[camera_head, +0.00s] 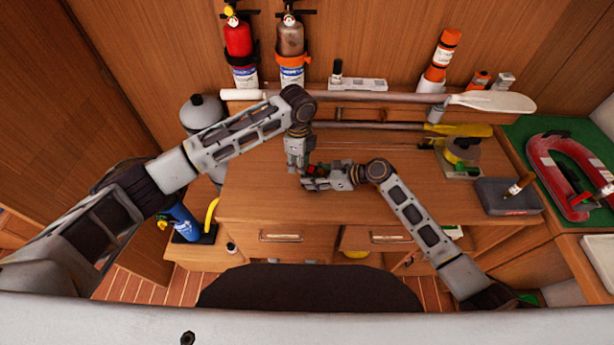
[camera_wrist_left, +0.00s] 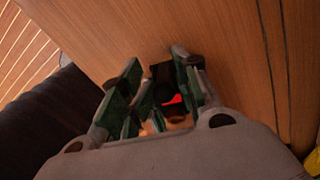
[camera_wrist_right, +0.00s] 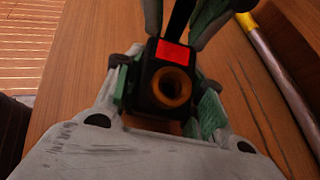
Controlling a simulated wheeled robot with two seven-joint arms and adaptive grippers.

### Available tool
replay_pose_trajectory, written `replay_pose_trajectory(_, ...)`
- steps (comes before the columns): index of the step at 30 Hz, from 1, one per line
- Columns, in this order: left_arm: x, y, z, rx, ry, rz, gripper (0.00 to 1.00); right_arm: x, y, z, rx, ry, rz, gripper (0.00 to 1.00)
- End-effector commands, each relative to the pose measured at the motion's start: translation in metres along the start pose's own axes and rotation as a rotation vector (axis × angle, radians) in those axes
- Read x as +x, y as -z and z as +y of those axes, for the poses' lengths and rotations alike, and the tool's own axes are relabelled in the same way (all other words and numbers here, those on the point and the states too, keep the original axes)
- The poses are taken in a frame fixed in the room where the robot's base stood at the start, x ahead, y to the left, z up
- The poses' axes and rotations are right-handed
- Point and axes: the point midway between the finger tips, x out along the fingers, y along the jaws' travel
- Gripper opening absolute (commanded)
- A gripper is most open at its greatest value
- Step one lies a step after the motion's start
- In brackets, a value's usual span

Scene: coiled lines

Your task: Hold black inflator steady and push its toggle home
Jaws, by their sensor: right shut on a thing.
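The black inflator (camera_wrist_right: 153,112) shows in the right wrist view as a black block with a red label and an orange-brown round hole. My right gripper (camera_wrist_right: 165,98) is shut on it, one green-padded finger on each side, near the tabletop. A narrow black bar, perhaps the toggle (camera_wrist_right: 180,17), rises from its far end. My left gripper (camera_head: 299,168) reaches down from above; its fingers are apart, one on each side of the bar. In the left wrist view the inflator's red and black parts (camera_wrist_left: 172,99) show between the left fingers. Contact with the bar cannot be told.
The wooden worktop (camera_head: 255,190) is mostly clear around the grippers. A paddle (camera_head: 490,101) and a yellow-ended boathook (camera_head: 465,130) lie behind. A dark box (camera_head: 505,197) and a red horseshoe-shaped thing (camera_head: 560,170) stand right. Two extinguishers (camera_head: 238,40) hang at the back.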

Motion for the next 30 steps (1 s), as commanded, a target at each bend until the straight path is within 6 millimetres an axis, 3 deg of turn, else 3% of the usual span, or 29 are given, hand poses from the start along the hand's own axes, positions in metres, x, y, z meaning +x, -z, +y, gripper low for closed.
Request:
replay_pose_trajectory(1,-0.003,0.013,0.002,0.019,0.001,0.021,0.32,0.006,0.013,0.008,0.007,-0.014,0.02,0.2)
replay_pose_trajectory(21,-0.046,0.005,-0.001,0.008,0.004,0.012,0.32,0.003,0.012,0.003,0.007,-0.006,0.019,0.2)
replay_pose_trajectory(30,-0.049,0.004,-0.001,0.006,0.003,0.01,0.32,0.002,0.011,0.002,0.006,-0.004,0.018,0.2)
